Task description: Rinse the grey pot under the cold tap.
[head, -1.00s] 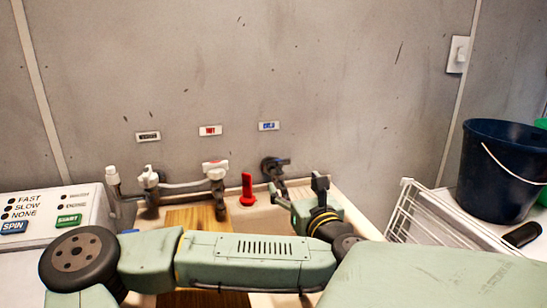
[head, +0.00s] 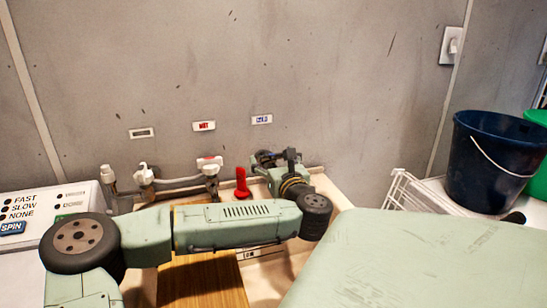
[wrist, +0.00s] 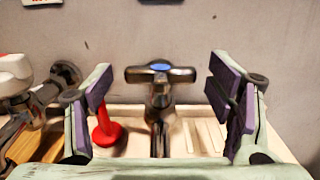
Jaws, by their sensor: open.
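The cold tap (wrist: 160,75) has a dark metal cross handle with a blue cap and stands under the blue-lettered label (head: 262,119). In the wrist view it stands upright between the fingers of my gripper (wrist: 160,88), with a gap on each side. My gripper is open and holds nothing. In the head view my gripper (head: 277,160) is at the wall by the cold tap and covers most of it. I cannot see the grey pot in any view; my arm hides part of the sink (head: 325,187).
A red upright object (head: 242,184) stands left of the tap, close to my left finger in the wrist view. White-handled taps (head: 209,165) are further left. A wooden board (head: 205,280) lies over the sink's left part. A white rack (head: 405,190) and dark blue bucket (head: 490,165) are at right.

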